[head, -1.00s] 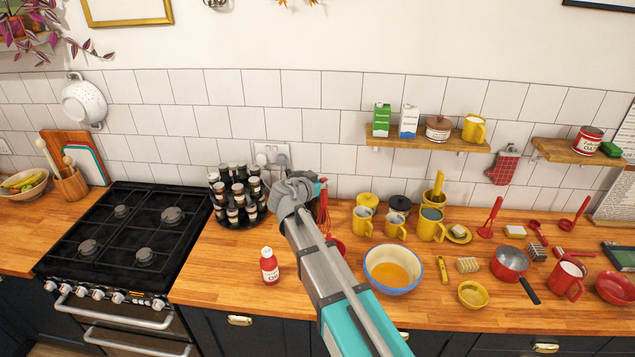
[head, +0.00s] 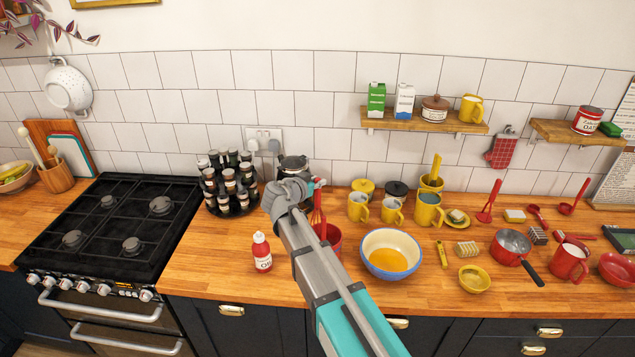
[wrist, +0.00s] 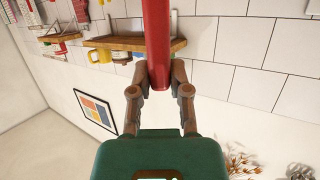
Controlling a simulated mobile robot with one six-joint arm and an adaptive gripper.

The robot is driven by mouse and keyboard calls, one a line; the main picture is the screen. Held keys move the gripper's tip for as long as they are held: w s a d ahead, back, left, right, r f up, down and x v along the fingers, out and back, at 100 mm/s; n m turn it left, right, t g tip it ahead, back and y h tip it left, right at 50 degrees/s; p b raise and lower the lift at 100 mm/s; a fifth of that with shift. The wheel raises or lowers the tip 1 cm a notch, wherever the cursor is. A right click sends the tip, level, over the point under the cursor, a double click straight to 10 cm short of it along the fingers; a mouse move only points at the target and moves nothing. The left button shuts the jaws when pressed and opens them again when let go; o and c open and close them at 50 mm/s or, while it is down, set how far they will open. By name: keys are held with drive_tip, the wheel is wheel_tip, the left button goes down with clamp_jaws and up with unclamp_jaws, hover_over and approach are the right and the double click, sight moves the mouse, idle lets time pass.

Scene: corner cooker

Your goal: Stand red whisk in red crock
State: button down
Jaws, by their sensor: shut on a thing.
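My gripper (head: 316,185) is shut on the red whisk (head: 317,214), near the back of the counter. In the wrist view my gripper (wrist: 158,82) has both fingers against the thick red handle (wrist: 158,40). In the head view the whisk hangs about upright with its wires down. The red crock (head: 334,240) stands on the counter just below, left of the cream bowl. My arm hides much of the crock. The wires' lower end meets the crock's rim in the picture; I cannot tell whether it is inside.
A cream bowl with a blue rim (head: 391,255) stands close right of the crock. A red sauce bottle (head: 262,253) stands to the left, and a spice rack (head: 229,184) behind it. Yellow mugs (head: 428,211) stand further right. The counter between bottle and stove is clear.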

sight(316, 207)
drive_tip(key=shift+f+b, duration=0.55)
drive_tip(key=shift+f, duration=0.35)
drive_tip(key=shift+f+b, duration=3.95)
drive_tip(key=shift+b, duration=0.1)
drive_tip(key=c, duration=0.5)
unclamp_jaws()
drive_tip(key=shift+s+a+r, duration=0.1)
drive_tip(key=shift+a, duration=0.05)
drive_tip(key=shift+p+v, duration=0.5)
drive_tip(key=shift+v, duration=0.9)
